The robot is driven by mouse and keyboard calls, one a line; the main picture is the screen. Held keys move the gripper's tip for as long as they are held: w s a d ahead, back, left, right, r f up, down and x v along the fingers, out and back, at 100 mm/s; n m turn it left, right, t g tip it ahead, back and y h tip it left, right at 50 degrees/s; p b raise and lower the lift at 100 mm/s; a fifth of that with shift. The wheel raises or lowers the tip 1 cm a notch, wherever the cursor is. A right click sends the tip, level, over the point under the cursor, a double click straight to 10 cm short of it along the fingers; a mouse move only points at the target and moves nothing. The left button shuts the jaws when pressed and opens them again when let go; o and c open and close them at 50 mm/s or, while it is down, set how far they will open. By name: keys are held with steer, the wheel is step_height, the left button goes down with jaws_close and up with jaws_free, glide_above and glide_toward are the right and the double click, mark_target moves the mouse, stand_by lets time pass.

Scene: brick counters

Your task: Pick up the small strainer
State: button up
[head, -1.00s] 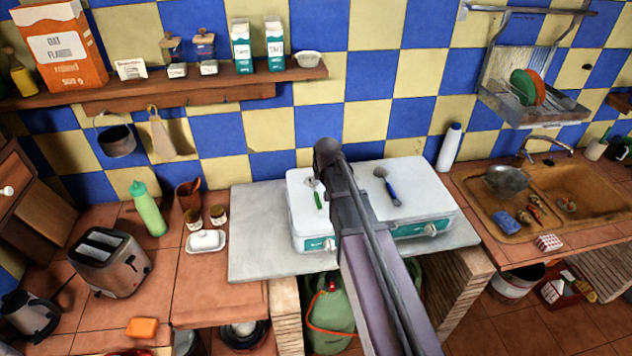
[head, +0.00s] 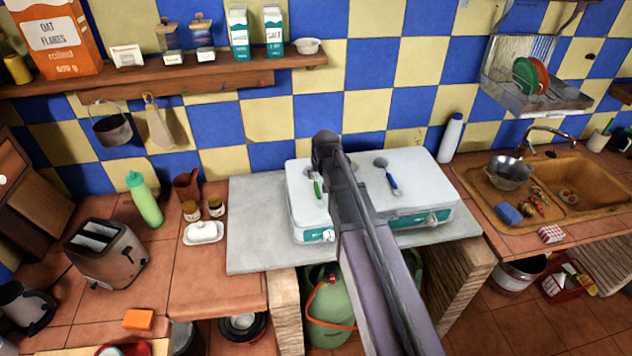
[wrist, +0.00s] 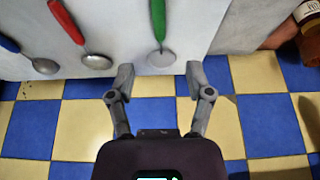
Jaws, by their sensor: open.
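Three utensils with round metal heads lie on the white stove top (head: 425,170). The green-handled one (head: 318,188) has a flat grey disc-like head and looks most like the small strainer, though I cannot make out mesh. It also shows in the wrist view (wrist: 159,25). The blue-handled one (head: 391,182) lies to the right. The red-handled one (wrist: 67,22) shows in the wrist view and is hidden behind my arm in the head view. My gripper (wrist: 160,72) is open and empty, its fingertips either side of and just short of the green-handled one's head.
The tiled wall (head: 370,100) stands close behind the stove. A white bottle (head: 450,138) stands right of the stove. A metal colander (head: 510,172) sits at the sink (head: 585,180). A butter dish (head: 203,232) and jars are on the left counter.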

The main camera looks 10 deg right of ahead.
steer(key=b, duration=0.4)
glide_above(317, 188)
steer(key=s, duration=0.3)
steer(key=shift+w+f, duration=0.15)
steer(key=shift+f, duration=1.1)
steer(key=shift+w+f, duration=0.1)
steer(key=shift+f, duration=1.15)
steer(key=shift+f+b, duration=0.1)
steer(key=shift+b, duration=0.2)
steer(key=shift+b+x, duration=2.3)
steer(key=shift+x, duration=0.2)
jaws_close()
